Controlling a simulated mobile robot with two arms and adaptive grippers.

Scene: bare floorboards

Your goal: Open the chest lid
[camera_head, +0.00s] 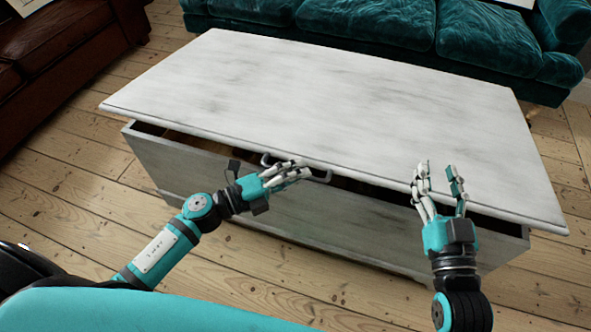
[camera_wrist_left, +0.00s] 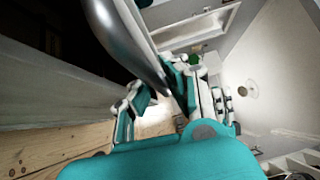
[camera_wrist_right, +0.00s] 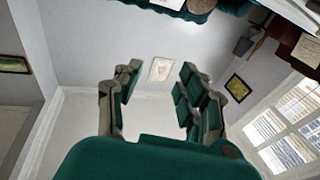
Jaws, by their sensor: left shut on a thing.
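The chest has a whitewashed wooden lid (camera_head: 330,100) and a grey box body (camera_head: 300,215). The lid is slightly raised at the front, with a dark gap between it and the body. A metal handle (camera_head: 318,165) sits at the middle of the lid's front edge. My left gripper (camera_head: 290,175) is shut on the handle; in the left wrist view the metal bar (camera_wrist_left: 125,35) passes close by its fingers. My right gripper (camera_head: 438,180) is open and empty, fingers pointing up, in front of the lid's right front edge. I cannot tell whether it touches the lid.
A teal velvet sofa (camera_head: 370,28) stands close behind the chest. A brown leather sofa (camera_head: 60,50) stands at the left. Bare floorboards (camera_head: 70,190) are clear to the left of the chest, and also to its right.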

